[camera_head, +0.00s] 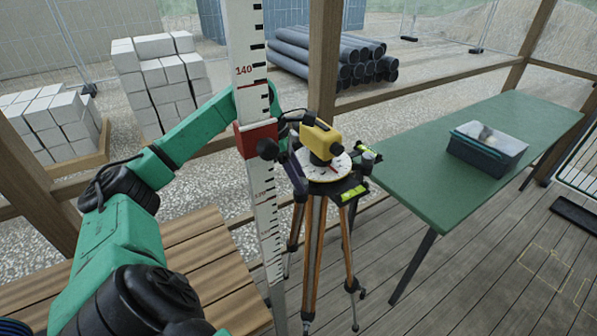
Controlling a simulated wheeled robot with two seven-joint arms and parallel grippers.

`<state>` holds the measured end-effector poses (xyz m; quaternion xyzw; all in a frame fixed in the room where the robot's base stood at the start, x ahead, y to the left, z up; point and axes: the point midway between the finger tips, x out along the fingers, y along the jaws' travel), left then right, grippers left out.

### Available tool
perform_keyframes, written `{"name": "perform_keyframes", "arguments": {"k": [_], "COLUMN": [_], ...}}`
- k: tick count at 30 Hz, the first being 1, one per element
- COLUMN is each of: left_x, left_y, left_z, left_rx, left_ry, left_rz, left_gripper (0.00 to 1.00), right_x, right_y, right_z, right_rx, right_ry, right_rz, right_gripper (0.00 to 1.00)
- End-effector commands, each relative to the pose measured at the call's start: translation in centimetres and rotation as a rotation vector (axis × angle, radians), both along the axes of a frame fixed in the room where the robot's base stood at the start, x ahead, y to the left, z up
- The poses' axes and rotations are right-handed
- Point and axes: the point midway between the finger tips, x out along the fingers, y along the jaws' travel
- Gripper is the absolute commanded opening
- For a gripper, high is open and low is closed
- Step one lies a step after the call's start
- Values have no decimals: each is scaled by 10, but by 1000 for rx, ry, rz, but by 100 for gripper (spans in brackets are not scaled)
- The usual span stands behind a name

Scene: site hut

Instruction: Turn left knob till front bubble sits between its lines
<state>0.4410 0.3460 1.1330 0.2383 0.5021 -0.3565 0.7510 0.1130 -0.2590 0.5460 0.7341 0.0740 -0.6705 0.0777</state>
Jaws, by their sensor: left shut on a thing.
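A yellow level (320,139) sits on a round white plate (327,172) on top of a wooden tripod (313,245). The front vial (352,192), yellow-green, lies on a dark holder at the plate's front right edge. Its bubble and lines are too small to read. Another vial (367,158) shows at the plate's right. My left arm passes behind the measuring staff, and my left gripper (299,187) points down at the plate's left side. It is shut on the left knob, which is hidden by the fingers. My right gripper is not in view.
The white measuring staff (247,45) with a red clamp (256,138) and black knob stands close in front of my left arm. A green table (430,185) with a lidded box (487,148) is at right. A wooden bench (205,262) is at lower left.

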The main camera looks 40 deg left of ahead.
Motion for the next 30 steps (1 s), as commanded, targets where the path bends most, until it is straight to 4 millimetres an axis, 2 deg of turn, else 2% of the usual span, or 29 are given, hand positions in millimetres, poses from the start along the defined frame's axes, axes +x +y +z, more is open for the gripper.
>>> {"name": "perform_keyframes", "arguments": {"k": [1, 12, 21, 30], "left_x": [0, 3, 5, 7], "left_y": [0, 1, 1, 0], "left_z": [6, 6, 4, 2], "left_rx": [-1, -3, -1, -1], "left_ry": [0, -2, -3, -2], "left_rz": [-34, -381, -666, -952], "left_gripper": [0, 0, 0, 0], "right_x": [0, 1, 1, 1], "right_y": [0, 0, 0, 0], "right_z": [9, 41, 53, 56], "right_rx": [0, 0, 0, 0], "right_ry": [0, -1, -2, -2], "right_rz": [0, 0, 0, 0], "right_gripper": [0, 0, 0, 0]}}
